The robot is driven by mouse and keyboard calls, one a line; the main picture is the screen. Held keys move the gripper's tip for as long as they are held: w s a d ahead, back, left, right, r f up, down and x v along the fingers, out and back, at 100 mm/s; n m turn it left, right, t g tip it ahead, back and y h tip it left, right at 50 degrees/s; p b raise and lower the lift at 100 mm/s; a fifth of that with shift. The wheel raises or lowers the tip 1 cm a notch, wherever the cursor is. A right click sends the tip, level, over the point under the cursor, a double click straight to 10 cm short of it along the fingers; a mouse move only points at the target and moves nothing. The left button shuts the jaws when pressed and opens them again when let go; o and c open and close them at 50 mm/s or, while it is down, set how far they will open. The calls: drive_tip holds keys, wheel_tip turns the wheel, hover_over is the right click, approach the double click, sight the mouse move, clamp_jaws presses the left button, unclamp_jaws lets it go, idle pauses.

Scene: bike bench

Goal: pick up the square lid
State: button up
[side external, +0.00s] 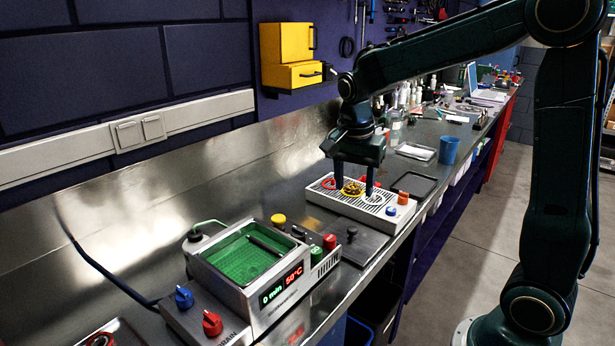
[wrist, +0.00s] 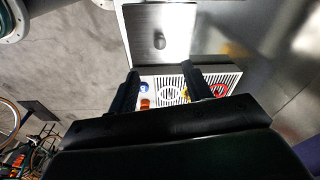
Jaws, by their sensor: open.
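The square lid (side external: 350,246) is a flat grey metal plate with a dark upright knob (side external: 352,234). It lies on the bench between the cleaning bath and the slotted drip tray. In the wrist view the lid (wrist: 178,20) fills the top middle, and its knob (wrist: 159,41) is clear. My gripper (side external: 354,190) points down over the drip tray, farther along the bench than the lid. Its jaws are open. In the wrist view the gripper fingers (wrist: 160,69) stand apart, in front of the knob and not around it.
The white drip tray (side external: 318,194) carries a yellow part, a red ring, an orange piece (side external: 403,198) and a blue piece (side external: 391,211). The bath (side external: 256,309) holds green liquid; colored caps stand beside it. A black tray (side external: 414,185) and blue cup (side external: 448,150) lie beyond.

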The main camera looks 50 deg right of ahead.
hover_over(352, 228)
drive_tip(key=f, duration=0.6)
drive_tip(key=shift+s+a+f, duration=0.1)
drive_tip(key=shift+a+f, duration=0.2)
drive_tip(key=shift+d+f, duration=0.15)
drive_tip(key=shift+f, duration=1.15)
drive_tip(key=shift+d+f, duration=0.1)
drive_tip(key=shift+f, duration=1.15)
clamp_jaws()
drive_tip(key=shift+r, duration=0.15)
wheel_tip(352, 228, up, 20)
